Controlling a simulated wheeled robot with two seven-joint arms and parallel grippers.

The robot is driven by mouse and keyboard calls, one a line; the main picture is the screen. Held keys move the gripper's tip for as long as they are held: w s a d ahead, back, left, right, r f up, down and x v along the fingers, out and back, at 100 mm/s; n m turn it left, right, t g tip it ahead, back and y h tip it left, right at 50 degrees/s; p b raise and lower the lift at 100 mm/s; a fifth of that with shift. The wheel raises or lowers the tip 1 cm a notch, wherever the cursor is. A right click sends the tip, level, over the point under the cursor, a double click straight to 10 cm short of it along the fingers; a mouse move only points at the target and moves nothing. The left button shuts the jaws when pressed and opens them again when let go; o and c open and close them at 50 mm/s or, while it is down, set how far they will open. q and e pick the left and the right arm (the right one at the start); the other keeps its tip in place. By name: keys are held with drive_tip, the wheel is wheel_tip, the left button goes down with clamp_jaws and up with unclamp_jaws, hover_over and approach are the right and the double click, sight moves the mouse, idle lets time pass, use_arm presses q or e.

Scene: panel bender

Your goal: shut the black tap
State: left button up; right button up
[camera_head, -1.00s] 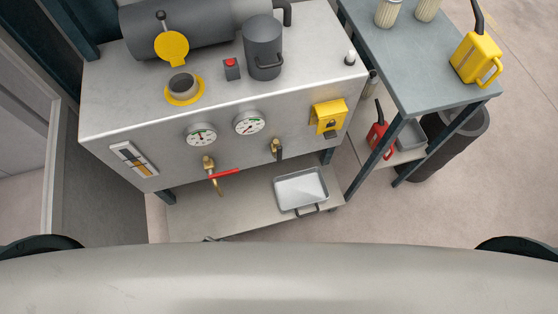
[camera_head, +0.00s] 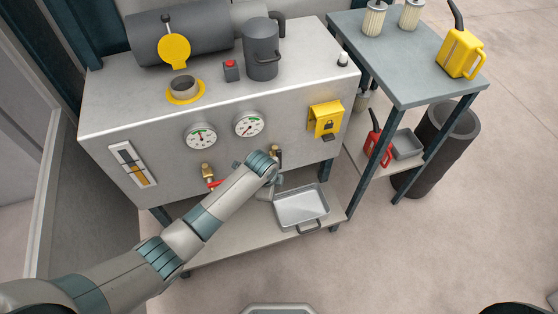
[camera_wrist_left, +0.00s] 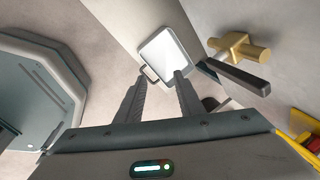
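The black tap (camera_head: 276,153) is on the front panel of the grey machine, below the right gauge. My left forearm and hand partly cover it in the head view. In the left wrist view its brass body (camera_wrist_left: 238,46) and black lever (camera_wrist_left: 236,76) are at the upper right. My left gripper (camera_wrist_left: 160,79) is open, with nothing between its two fingers. The lever lies to the right of the right finger, apart from it as far as I can tell. In the head view the left fingers (camera_head: 274,187) are just below the tap. My right gripper is out of view.
A tap with a red lever (camera_head: 213,183) is left of the black one, partly behind my arm. A metal tray (camera_head: 301,207) stands on the lower shelf. A yellow lock box (camera_head: 326,119) is to the right on the panel. A side table (camera_head: 400,60) stands further right.

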sight(280, 153)
use_arm(q)
drive_tip(key=w+d+r+m+y+b, duration=0.1)
drive_tip(key=w+d+r+m, duration=0.1)
drive_tip(key=r+m, duration=0.4)
drive_tip(key=w+d+r+m+t+y, duration=0.1)
drive_tip(key=r+m, duration=0.5)
drive_tip(key=r, duration=0.9)
drive_tip(key=shift+w+d+r+y+b, duration=0.3)
drive_tip(key=shift+w+d+y+b, duration=0.1)
drive_tip(key=shift+w+y, duration=0.1)
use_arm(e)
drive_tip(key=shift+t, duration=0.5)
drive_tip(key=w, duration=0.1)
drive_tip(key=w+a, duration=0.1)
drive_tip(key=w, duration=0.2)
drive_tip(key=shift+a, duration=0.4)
use_arm(q)
drive_tip(key=shift+f, duration=0.1)
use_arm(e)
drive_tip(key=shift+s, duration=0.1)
